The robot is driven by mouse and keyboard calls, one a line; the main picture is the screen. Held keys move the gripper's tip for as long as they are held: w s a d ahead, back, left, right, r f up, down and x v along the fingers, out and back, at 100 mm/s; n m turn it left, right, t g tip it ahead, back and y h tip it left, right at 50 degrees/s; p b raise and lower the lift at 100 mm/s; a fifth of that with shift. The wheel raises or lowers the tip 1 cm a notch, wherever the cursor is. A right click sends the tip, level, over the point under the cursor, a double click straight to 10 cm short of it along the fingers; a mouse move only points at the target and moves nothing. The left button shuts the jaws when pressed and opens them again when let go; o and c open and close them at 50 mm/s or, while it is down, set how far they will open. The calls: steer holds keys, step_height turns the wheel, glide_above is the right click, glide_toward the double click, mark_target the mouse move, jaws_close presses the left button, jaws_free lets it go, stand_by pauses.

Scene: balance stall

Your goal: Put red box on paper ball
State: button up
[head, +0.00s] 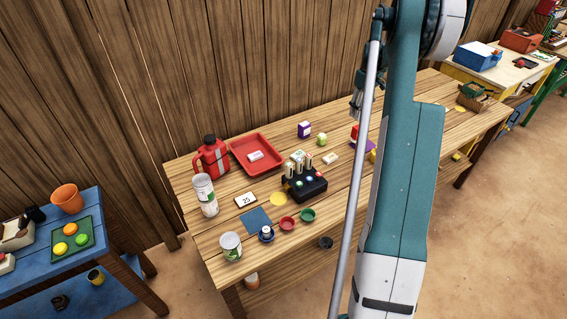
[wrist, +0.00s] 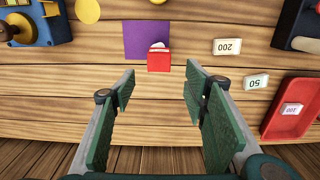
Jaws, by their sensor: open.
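A red box (wrist: 159,62) stands on the table at the near edge of a purple sheet (wrist: 134,42) in the wrist view. It also shows as a small red patch in the head view (head: 355,130), beside my arm. A small white thing (wrist: 158,45) peeks out behind the box; it may be the paper ball, but too little shows to tell. My gripper (wrist: 160,78) is open and empty, its fingers on either side of the box in the picture, with no contact visible. In the head view, my gripper (head: 356,104) is partly hidden by my arm.
A red tray (head: 268,145), purple box (head: 304,129) and green ball (head: 321,140) stand left of my gripper. A black holder (head: 304,190) stands nearer the front. Number tags (wrist: 227,46) lie beside the purple sheet. The plank wall runs along the back.

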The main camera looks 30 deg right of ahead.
steer(key=a+r+t, duration=0.1)
steer(key=a+r, duration=0.5)
steer(key=a, duration=0.4)
steer(key=a+r+h, duration=0.1)
steer(key=a+r, duration=0.5)
steer(key=a, duration=0.3)
steer(key=a+r+t, duration=0.1)
steer(key=a+r, duration=0.5)
steer(key=a, duration=0.4)
steer(key=s+a+r+t, duration=0.1)
steer(key=s+a+r, duration=0.3)
steer(key=a, duration=0.6)
steer(key=s+a+r+t, duration=0.1)
steer(key=s+a+r, duration=0.1)
steer(key=s+a, duration=0.5)
steer(key=s+a+f+t, duration=0.1)
steer(key=s+a+f, duration=0.2)
steer(key=s+a, duration=0.6)
steer(key=s+a+f+t+y, duration=0.1)
steer(key=s+a+f+t, duration=0.1)
steer(key=s+a, duration=0.8)
steer(key=a, duration=0.3)
steer(key=shift+s+a+f, duration=0.15)
steer(key=shift+a+f, duration=0.25)
